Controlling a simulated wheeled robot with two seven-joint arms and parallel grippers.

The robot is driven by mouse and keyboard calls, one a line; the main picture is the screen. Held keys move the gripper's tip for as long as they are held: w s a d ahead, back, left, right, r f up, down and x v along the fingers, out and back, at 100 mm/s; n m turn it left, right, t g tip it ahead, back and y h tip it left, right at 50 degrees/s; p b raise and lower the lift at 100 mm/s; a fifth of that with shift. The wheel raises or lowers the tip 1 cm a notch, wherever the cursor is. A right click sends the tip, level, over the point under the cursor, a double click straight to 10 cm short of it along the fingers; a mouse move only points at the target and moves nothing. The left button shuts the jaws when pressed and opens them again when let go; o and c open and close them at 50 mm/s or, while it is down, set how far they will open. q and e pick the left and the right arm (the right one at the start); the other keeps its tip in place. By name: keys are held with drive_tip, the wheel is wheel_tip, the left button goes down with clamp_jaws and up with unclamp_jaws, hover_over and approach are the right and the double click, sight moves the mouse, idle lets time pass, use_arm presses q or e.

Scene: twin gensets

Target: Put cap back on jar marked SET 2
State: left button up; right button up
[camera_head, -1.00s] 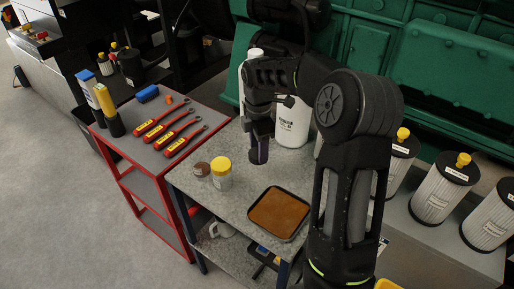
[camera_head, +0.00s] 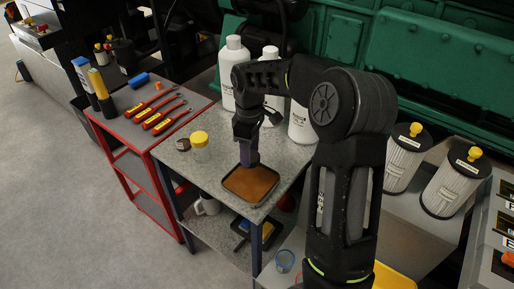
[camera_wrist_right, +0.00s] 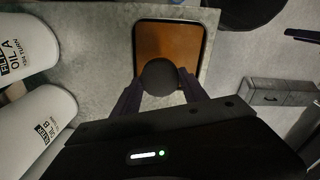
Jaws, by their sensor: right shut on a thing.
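My right gripper (camera_head: 247,163) points down over the near part of the grey bench, at the far edge of the tray in the head view. In the right wrist view its two fingers (camera_wrist_right: 160,88) are shut on a dark round cap (camera_wrist_right: 159,76), held in front of the brown tray. A clear jar with a yellow cap (camera_head: 199,139) stands on the bench to the left. A small jar with a brown top (camera_head: 182,146) stands beside it; I cannot tell whether it is open. No SET 2 marking is readable. My left gripper is out of view.
The black-rimmed tray (camera_head: 225,186) with a brown surface lies near the bench (camera_head: 214,173) edge. White bottles (camera_head: 233,75) stand at the back. A red tool trolley (camera_head: 128,137) stands left and filters (camera_head: 451,182) stand right. Bench between jars and tray is clear.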

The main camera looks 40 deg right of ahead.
drive_tip(key=a+m, duration=0.1)
drive_tip(key=a, duration=0.1)
drive_tip(key=w+a+m, duration=0.1)
drive_tip(key=a+m, duration=0.1)
drive_tip(key=a+f+m, duration=0.1)
drive_tip(key=a+m, duration=0.1)
drive_tip(key=a, duration=0.1)
drive_tip(key=shift+w, duration=0.4)
drive_tip(key=a+m, duration=0.1)
drive_tip(key=a, duration=1)
drive_tip(key=shift+w+a+r, duration=0.15)
drive_tip(key=shift+w+a, duration=0.2)
drive_tip(key=shift+w, duration=0.05)
